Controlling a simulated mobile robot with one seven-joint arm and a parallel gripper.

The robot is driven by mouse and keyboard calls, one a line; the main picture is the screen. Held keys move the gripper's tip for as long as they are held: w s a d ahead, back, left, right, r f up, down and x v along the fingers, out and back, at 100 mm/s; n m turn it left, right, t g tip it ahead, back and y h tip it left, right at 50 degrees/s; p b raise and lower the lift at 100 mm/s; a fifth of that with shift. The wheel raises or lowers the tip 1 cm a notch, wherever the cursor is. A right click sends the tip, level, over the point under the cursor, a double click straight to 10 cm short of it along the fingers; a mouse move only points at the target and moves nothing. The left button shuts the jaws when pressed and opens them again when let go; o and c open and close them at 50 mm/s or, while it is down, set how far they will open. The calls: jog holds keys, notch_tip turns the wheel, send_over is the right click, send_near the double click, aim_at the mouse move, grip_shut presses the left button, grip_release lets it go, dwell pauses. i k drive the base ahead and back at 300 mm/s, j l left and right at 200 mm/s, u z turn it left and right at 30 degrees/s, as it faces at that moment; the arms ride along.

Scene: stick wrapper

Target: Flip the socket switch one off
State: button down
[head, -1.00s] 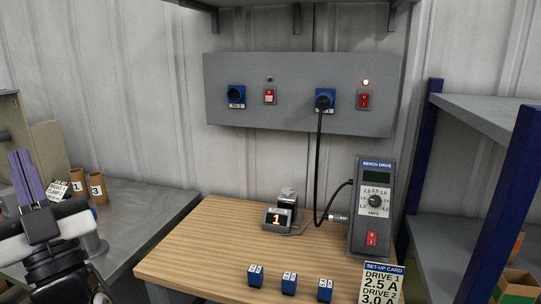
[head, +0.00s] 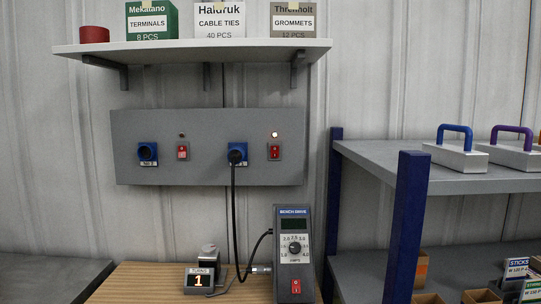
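The grey wall panel (head: 210,117) in the head view carries two blue sockets, each with a red switch. The left socket (head: 147,154) is empty; its red switch (head: 182,152) is just to its right, under a dark lamp (head: 182,135). The right socket (head: 237,147) has a black plug and cable (head: 234,210) in it. Its red switch (head: 274,151) is under a lit lamp (head: 275,134). The socket labels are too small to read. My gripper is not in view.
A wall shelf (head: 200,49) with boxes hangs above the panel. The bench drive (head: 294,262) and a small display reading 1 (head: 199,281) stand on the wooden bench (head: 135,280) below. A shelf rack (head: 405,225) with two handled blocks stands at right.

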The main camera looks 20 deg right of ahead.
aim_at(274, 149)
jog(key=i+j, duration=0.1)
jog(key=j, duration=0.5)
jog(key=i+j+z, duration=0.1)
jog(key=j, duration=0.55)
